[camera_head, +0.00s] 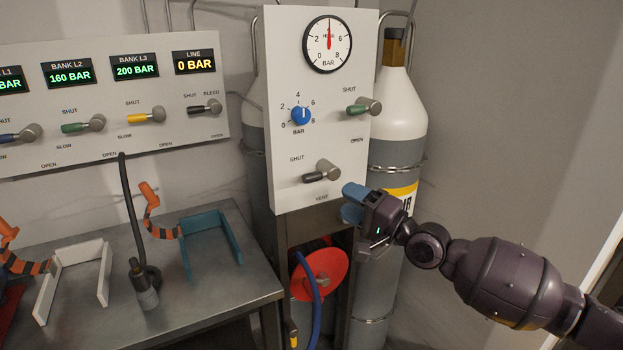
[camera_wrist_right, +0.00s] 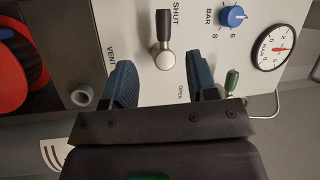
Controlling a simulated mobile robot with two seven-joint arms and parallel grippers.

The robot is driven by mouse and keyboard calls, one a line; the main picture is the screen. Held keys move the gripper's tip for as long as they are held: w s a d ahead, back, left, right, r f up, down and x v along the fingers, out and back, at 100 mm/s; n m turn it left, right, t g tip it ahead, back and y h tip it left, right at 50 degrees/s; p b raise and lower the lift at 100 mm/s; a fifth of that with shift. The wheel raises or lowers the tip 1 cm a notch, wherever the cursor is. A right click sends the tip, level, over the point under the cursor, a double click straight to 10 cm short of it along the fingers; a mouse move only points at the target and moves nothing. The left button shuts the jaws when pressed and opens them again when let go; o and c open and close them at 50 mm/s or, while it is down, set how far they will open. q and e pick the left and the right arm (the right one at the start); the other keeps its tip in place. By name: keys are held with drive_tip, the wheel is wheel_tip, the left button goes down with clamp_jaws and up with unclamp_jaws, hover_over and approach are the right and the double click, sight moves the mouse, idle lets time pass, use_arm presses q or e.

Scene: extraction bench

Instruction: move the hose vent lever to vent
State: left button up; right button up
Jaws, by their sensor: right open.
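The hose vent lever (camera_head: 315,177) is a black handle on a grey metal hub, low on the white upright panel. Its handle points left in the head view, below the word SHUT and above the word VENT. In the right wrist view the lever (camera_wrist_right: 163,30) points up toward SHUT, with its hub (camera_wrist_right: 164,60) facing the gap between my fingers. My right gripper (camera_head: 352,203) is open and empty, just right of and below the lever. Its blue fingers (camera_wrist_right: 161,80) stand apart, and I see no contact with the lever. My left gripper is not in view.
The same panel carries a blue knob (camera_head: 301,116), a green lever (camera_head: 359,109) and a round gauge (camera_head: 328,44). A red reel (camera_head: 320,275) with a blue hose sits below. A gas cylinder (camera_head: 398,110) stands behind at right. A metal bench (camera_head: 190,300) fills the lower left.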

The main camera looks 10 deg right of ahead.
sight(317, 181)
drive_tip(key=shift+m, duration=0.9)
drive_tip(key=x, duration=0.9)
drive_tip(key=shift+w+a+r, duration=0.15)
drive_tip(key=shift+w+r, duration=0.1)
drive_tip(key=shift+w+a+r, duration=0.1)
drive_tip(key=shift+w+a, duration=0.25)
drive_tip(key=shift+c, duration=0.2)
